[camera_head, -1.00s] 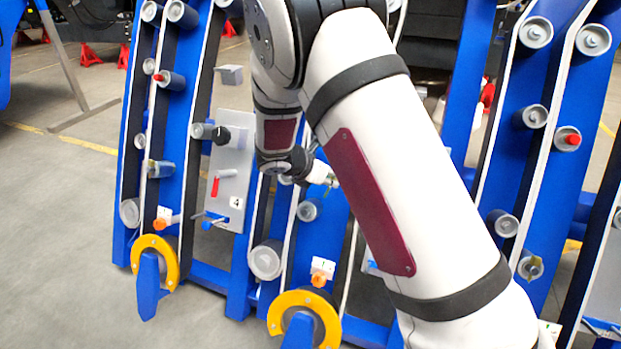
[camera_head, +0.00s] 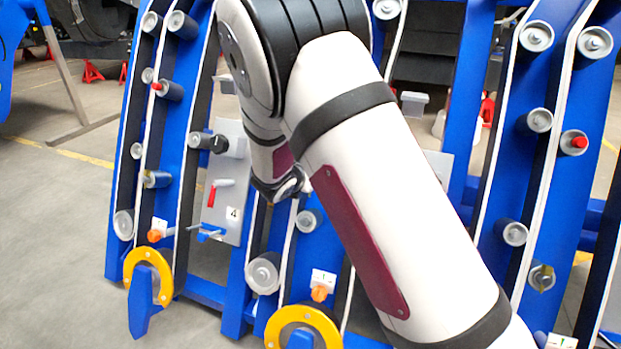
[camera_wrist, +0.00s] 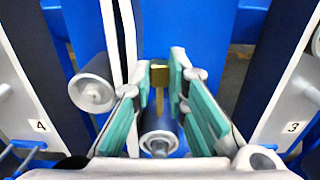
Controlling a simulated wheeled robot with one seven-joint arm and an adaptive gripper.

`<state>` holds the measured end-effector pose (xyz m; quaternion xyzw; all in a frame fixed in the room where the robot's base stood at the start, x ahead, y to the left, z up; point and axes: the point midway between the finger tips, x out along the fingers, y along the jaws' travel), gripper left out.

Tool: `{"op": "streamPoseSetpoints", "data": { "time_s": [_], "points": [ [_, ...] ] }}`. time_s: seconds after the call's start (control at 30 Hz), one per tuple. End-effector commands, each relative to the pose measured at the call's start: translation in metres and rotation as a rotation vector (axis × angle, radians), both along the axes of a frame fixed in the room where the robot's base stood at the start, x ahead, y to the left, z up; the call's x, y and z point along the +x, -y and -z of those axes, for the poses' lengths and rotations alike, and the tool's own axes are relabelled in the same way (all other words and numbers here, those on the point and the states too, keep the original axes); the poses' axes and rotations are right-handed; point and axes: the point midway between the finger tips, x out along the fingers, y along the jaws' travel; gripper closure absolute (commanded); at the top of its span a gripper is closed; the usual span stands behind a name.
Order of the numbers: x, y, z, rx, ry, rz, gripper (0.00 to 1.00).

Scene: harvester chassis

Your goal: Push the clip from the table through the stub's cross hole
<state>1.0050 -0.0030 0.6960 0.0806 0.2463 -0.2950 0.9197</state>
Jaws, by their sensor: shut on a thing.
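My gripper (camera_wrist: 159,82) shows in the wrist view, with teal pads on its fingers. It is shut on the brass-coloured clip (camera_wrist: 160,78), which has a wide flat head and a thin shank pointing down the picture. The stub (camera_wrist: 158,137), a dark cylinder with a grey end face, is below the clip in the picture, between the lower parts of the fingers. The shank's lower end overlaps the stub's upper edge in the picture. I cannot tell whether it touches or enters the stub, and the cross hole is not clear.
Blue chassis rails (camera_head: 490,130) with several roller stubs surround the work spot. A larger grey roller (camera_wrist: 92,91) is left of the gripper. Plates marked 4 (camera_wrist: 40,126) and 3 (camera_wrist: 292,127) flank it. Yellow rings (camera_head: 148,275) stand low in front; open floor (camera_head: 50,240) lies left.

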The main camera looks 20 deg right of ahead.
Motion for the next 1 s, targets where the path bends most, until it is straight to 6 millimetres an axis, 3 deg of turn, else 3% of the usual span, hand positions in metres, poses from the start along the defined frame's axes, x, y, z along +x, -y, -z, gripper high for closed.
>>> {"op": "streamPoseSetpoints", "data": {
  "time_s": [0.23, 0.63, 1.0],
  "points": [
    [0.001, 0.0, -0.003, -0.006, -0.005, 0.009, 1.0],
    [-0.016, -0.012, 0.037, -0.004, -0.006, 0.008, 1.0],
    [-0.02, -0.014, 0.041, -0.005, -0.005, 0.009, 1.0]
  ]
}}
